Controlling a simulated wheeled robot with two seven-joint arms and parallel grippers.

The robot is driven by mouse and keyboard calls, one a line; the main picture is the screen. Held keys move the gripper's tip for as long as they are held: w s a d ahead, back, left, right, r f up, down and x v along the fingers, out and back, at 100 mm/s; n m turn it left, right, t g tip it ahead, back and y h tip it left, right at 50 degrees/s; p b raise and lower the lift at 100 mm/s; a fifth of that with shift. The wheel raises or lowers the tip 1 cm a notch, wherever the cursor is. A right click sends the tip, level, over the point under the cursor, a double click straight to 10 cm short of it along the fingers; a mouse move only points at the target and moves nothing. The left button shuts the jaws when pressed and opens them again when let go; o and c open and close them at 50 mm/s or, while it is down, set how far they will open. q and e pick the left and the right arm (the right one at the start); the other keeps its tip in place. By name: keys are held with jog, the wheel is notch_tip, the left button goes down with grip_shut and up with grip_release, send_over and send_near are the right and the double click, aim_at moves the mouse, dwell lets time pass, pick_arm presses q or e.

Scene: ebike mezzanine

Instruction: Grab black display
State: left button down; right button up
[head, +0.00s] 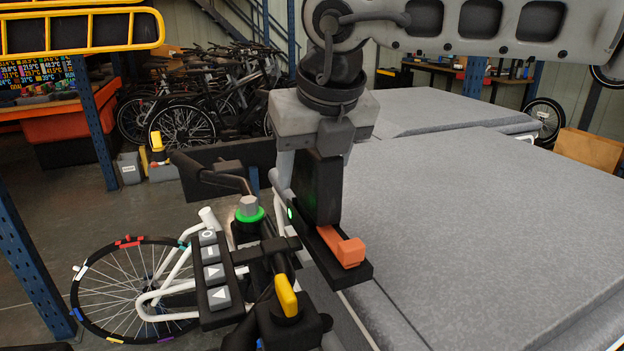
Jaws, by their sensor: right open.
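A black upright slab (319,187), which looks like the black display, stands on a black mount above the handlebar of a white bike. A small green light shows at its left edge, and an orange tab (347,250) is at its foot. My right gripper (315,160) comes down from above, with its pale fingers on either side of the slab's upper part. The jaws are open; whether a finger touches the slab I cannot tell. My left gripper is not in view.
A black pad with grey buttons (213,273), a yellow lever (287,295) and a green-ringed knob (249,212) crowd the handlebar left of the slab. A large grey-topped surface (480,210) fills the right. Blue rack posts (30,265) stand left; bikes are parked behind.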

jog(key=shift+f+b, duration=0.15)
jog(key=shift+b, duration=0.15)
dwell(0.4)
jog(key=c, duration=1.2)
